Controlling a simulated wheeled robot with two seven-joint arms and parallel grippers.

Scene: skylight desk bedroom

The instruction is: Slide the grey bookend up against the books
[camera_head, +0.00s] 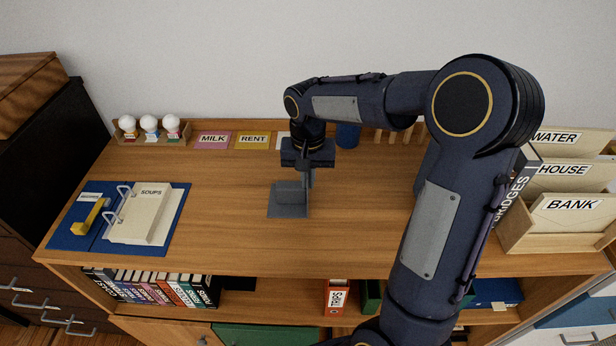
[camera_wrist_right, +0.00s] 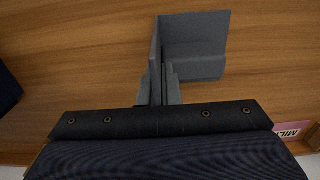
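The grey bookend (camera_head: 287,211) stands on the desktop near its middle, with a flat foot and an upright plate. It also shows in the right wrist view (camera_wrist_right: 197,36). My right gripper (camera_head: 305,185) reaches down over it. In the wrist view its fingers (camera_wrist_right: 158,88) lie on both sides of the upright plate and look closed on it. The books at the right of the desk are mostly hidden behind my right arm; one dark spine reading BRIDGES (camera_head: 511,194) shows. My left gripper is out of view.
A wooden letter holder (camera_head: 520,236) stands at the far right, beside the books. An open blue binder (camera_head: 175,215) lies at left. MILK (camera_head: 213,140) and RENT (camera_head: 253,140) cards and a blue cup (camera_head: 347,135) are at the back. The desktop (camera_head: 360,225) right of the bookend looks bare where visible.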

